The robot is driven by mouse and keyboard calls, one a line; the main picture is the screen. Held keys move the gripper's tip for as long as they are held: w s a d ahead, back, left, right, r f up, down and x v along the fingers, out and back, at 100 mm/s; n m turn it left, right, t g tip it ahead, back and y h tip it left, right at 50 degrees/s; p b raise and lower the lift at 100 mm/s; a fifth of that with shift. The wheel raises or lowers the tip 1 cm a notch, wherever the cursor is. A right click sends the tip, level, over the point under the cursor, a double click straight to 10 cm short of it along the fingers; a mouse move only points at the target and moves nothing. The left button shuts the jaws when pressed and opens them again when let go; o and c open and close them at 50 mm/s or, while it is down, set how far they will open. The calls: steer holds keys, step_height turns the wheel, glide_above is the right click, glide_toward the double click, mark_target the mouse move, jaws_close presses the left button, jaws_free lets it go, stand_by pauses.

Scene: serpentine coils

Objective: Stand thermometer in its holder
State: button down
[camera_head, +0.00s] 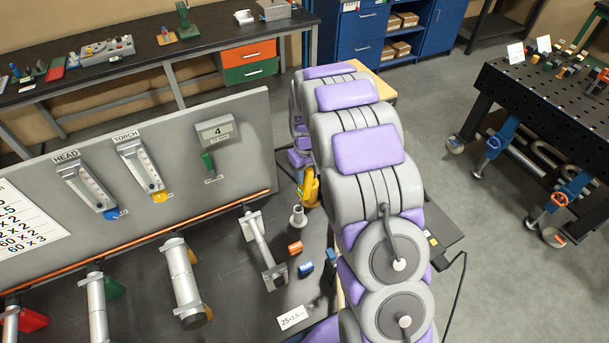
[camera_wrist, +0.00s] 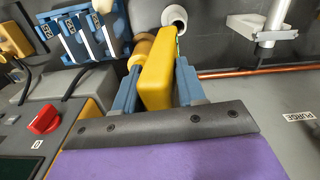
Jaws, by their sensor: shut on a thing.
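The thermometer (camera_wrist: 155,82) shows in the wrist view as a yellow body with a green edge near its far end. My gripper (camera_wrist: 157,72) is shut on it, with one blue finger on each side. In the head view the yellow thermometer (camera_head: 309,187) is beside my arm, which hides part of it and most of the gripper. A pale round cup, likely the holder (camera_wrist: 174,16), has its dark opening just beyond the thermometer's far end. In the head view the holder (camera_head: 298,216) stands upright on the bench, apart from the thermometer.
A grey panel (camera_head: 236,165) with gauges stands behind the bench, with a copper pipe (camera_head: 150,235) along its foot. A grey pipe piece (camera_head: 259,240), an orange block (camera_head: 295,248) and a blue block (camera_head: 305,269) lie near the holder. A blue rack (camera_wrist: 85,40) stands left in the wrist view.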

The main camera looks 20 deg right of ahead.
steer(key=shift+d+r, duration=0.15)
steer(key=shift+r, duration=0.55)
steer(key=shift+d+r, duration=0.1)
steer(key=shift+r, duration=0.6)
steer(key=shift+a+r+p, duration=0.15)
steer(key=shift+r+p, duration=0.05)
steer(key=shift+r, duration=0.3)
steer(key=shift+a+r+p, duration=0.15)
steer(key=shift+r+p, duration=0.05)
steer(key=shift+r, duration=0.3)
steer(key=shift+d+r, duration=0.1)
steer(key=shift+r, duration=0.35)
steer(key=shift+d, duration=0.1)
